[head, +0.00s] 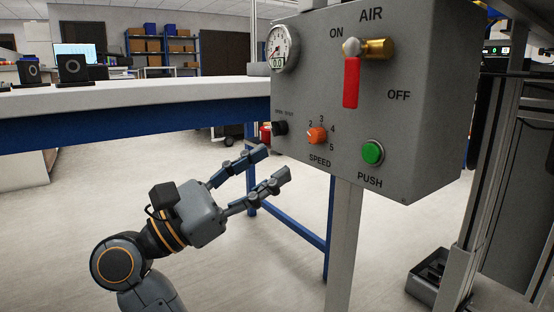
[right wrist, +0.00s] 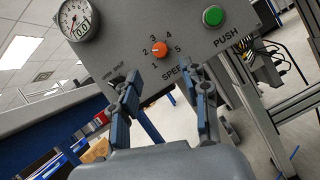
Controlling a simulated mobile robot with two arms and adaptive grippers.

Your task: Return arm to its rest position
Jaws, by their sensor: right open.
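My right gripper (head: 273,163) is open and empty in the head view, with its two fingers apart and pointing up and to the right. It is below and left of the orange speed knob (head: 316,135) on the grey control box (head: 425,140). In the right wrist view the open fingers (right wrist: 160,70) point at the box, with the orange knob (right wrist: 160,48) showing beyond and between them. No contact with the knob is visible. My left gripper is not in view.
The box also carries a gauge (head: 283,48), a red air lever (head: 351,82) hanging down, a black knob (head: 280,128) and a green button (head: 372,152). A white-topped table (head: 150,95) with a blue frame stands behind. Open floor (head: 60,235) lies at the left.

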